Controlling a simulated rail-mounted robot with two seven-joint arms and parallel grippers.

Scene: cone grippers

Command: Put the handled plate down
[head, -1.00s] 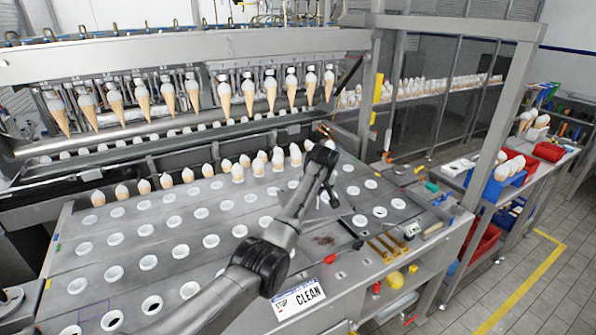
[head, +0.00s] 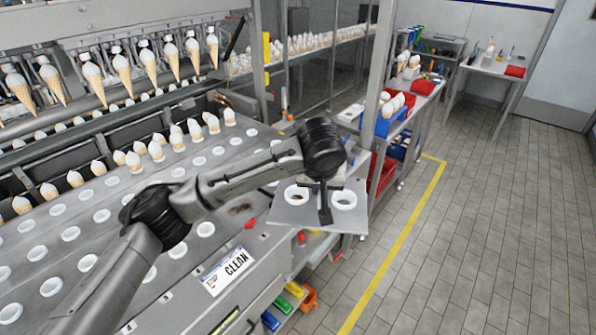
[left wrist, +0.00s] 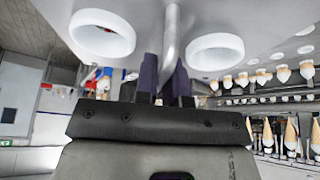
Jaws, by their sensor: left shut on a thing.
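The handled plate (head: 300,217) is a flat grey metal piece with two white-rimmed round holes. In the head view it is at the right end of the metal bench, reaching past the bench's edge. My left gripper (head: 325,200) is over its middle, between the two rims. In the left wrist view the handle, a bent metal bar (left wrist: 171,38), runs between the dark purple fingers of my left gripper (left wrist: 163,78), shut on it. The plate (left wrist: 218,14) fills the top of that view. The gap between plate and bench is hard to judge. My right gripper is out of view.
The bench (head: 125,235) has rows of white cup holes and several upright cones along its back. A side table with a blue bin (head: 385,122) stands beyond the plate. The tiled floor (head: 470,210) at the right is clear, with a yellow line (head: 395,245).

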